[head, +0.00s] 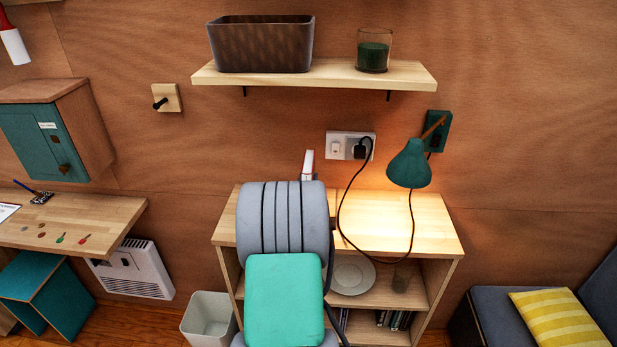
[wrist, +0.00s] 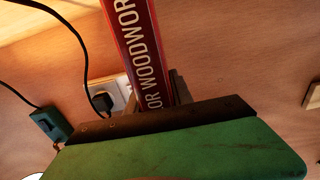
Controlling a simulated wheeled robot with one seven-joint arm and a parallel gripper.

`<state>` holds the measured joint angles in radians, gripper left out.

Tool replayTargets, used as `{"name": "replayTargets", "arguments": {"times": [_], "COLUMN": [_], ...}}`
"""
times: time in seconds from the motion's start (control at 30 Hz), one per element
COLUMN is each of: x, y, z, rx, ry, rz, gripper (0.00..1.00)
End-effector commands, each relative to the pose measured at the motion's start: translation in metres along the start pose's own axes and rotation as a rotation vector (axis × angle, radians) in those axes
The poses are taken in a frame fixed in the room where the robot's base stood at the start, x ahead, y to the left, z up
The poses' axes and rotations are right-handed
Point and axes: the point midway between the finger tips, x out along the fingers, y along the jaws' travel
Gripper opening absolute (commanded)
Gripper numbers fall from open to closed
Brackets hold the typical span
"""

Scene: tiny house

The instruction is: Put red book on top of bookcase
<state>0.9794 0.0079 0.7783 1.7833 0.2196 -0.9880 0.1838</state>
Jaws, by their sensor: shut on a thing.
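The red book (wrist: 138,40) is upright in the wrist view, with white "WOODWOR" lettering along its spine. My gripper (wrist: 172,98) is shut on its lower end. In the head view a small white-and-red end of the book (head: 307,165) shows above my grey and green arm, which hides my gripper and the rest of the book. The bookcase (head: 390,228) is wooden, with a bare, lit top on the right. My arm covers the left part of its top in the picture. I cannot tell whether the book touches the bookcase.
A teal wall lamp (head: 409,165) hangs over the bookcase's right side. Its black cord (head: 343,205) loops down from the socket (head: 350,146) across the top. A wall shelf (head: 315,76) with a dark basket (head: 262,44) and a glass (head: 374,50) is above.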

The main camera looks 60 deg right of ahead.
Motion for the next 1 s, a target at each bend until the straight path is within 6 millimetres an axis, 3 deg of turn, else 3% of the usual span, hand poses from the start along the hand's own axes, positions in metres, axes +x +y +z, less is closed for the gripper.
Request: {"name": "replayTargets", "arguments": {"times": [0.3, 0.33, 0.57, 0.9, 1.0], "x": [0.001, 0.0, 0.0, -0.001, -0.016], "y": [0.0, 0.0, 0.0, 0.0, -0.001], "z": [0.001, 0.002, 0.002, -0.003, 0.0], "rx": [0.0, 0.0, 0.0, 0.0, 0.0], "ry": [0.007, 0.002, 0.002, 0.001, 0.002], "rz": [0.0, 0.0, 0.0, 0.0, -0.001], "gripper": [0.0, 0.29, 0.48, 0.49, 0.49]}}
